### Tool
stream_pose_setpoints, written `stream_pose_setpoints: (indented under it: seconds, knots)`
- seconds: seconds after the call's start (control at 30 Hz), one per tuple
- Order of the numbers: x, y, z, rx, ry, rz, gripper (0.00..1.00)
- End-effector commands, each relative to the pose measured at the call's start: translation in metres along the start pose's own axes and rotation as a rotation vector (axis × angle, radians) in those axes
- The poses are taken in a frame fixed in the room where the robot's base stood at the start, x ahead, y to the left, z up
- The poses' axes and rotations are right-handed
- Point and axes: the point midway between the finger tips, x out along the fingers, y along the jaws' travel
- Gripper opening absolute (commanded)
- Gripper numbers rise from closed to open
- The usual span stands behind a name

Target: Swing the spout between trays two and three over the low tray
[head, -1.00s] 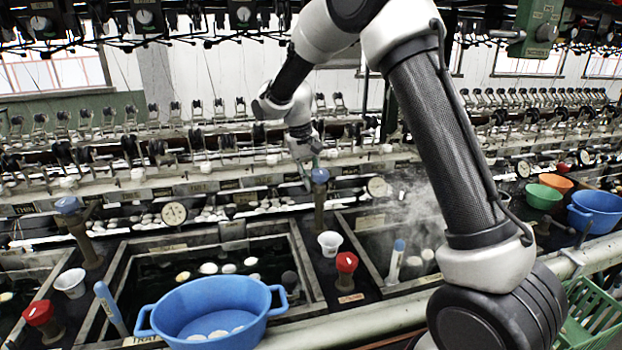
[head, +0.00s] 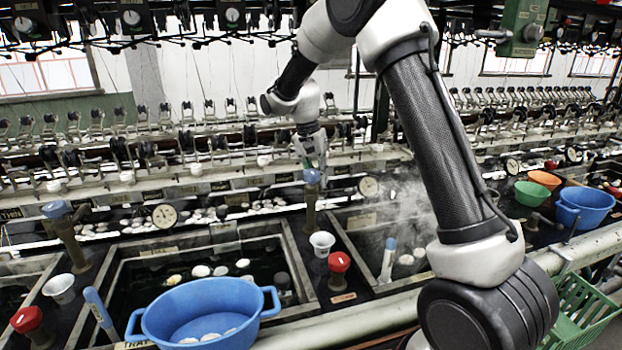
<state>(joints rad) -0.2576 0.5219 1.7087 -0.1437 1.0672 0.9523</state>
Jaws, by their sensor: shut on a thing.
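The spout (head: 311,205) is a brown upright pipe with a blue top. It stands between the tray with the blue basin (head: 115,292) and the steaming tray (head: 350,222) to its right. My gripper (head: 314,164) is shut on the spout's blue top from above. The fingers hide part of the top, and I cannot make out the outlet's direction. Both trays hold dark water with pale cocoons. I cannot tell from this view which tray is low.
A blue basin (head: 205,318) sits at the near tray's front. A white cup (head: 322,243) and a red knob (head: 339,262) stand just in front of the spout. Another blue-topped spout (head: 68,235) is at left. A dial (head: 368,187) and reeling rows lie behind.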

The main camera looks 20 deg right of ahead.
Motion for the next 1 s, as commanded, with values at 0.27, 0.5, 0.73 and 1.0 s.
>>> stream_pose_setpoints:
  seconds: [0.27, 0.5, 0.73, 1.0]
  knots:
    - [0.003, 0.019, 0.001, 0.26, -0.051, -0.002, 0.0]
    - [0.006, 0.035, 0.006, 0.482, -0.095, -0.002, 0.0]
    - [0.008, 0.046, 0.013, 0.679, -0.134, -0.002, 0.0]
    - [0.01, 0.056, 0.022, 0.849, -0.169, -0.003, 0.0]
